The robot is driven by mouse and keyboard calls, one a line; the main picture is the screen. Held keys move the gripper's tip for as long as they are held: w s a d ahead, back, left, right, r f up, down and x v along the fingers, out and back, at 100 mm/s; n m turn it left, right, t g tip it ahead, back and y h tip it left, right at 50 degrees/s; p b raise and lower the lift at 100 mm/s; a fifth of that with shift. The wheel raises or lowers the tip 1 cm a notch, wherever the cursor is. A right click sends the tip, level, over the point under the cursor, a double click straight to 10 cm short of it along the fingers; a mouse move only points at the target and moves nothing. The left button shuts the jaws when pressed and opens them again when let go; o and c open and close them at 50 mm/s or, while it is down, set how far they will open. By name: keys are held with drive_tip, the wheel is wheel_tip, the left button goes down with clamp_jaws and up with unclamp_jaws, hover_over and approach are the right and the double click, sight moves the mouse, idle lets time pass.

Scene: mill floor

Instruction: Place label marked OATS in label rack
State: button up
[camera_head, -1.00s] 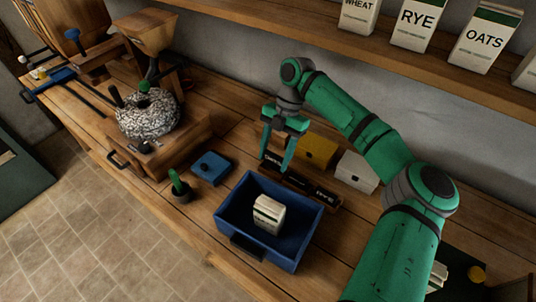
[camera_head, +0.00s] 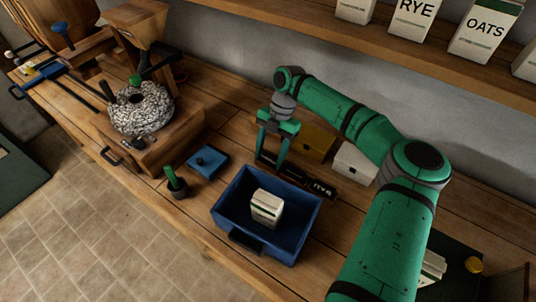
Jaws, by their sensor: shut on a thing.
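My gripper (camera_head: 270,160) points down over the left end of the label rack, with its fingers around a small dark label (camera_head: 268,157). The label's lettering is too small to read. The label rack (camera_head: 297,181) is a long, low, dark strip on the wooden bench, behind the blue bin. A black label marked RYE (camera_head: 322,189) stands at its right end. The fingers partly hide the rack's left end, so I cannot tell whether the held label touches it.
A blue bin (camera_head: 225,212) holding a white carton (camera_head: 266,208) stands in front. Yellow (camera_head: 314,143) and white (camera_head: 355,162) boxes stand behind the rack. OATS (camera_head: 483,30) and RYE (camera_head: 415,18) cartons stand on the shelf.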

drive_tip(key=o, duration=1.1)
drive_tip(key=shift+a+f, duration=0.1)
drive_tip(key=shift+f, duration=0.05)
drive_tip(key=shift+o, duration=0.2)
drive_tip(key=shift+w, duration=0.1)
drive_tip(key=shift+d, duration=0.25)
drive_tip(key=shift+a, duration=0.1)
drive_tip(key=shift+a, duration=0.25)
drive_tip(key=shift+v, duration=3.95)
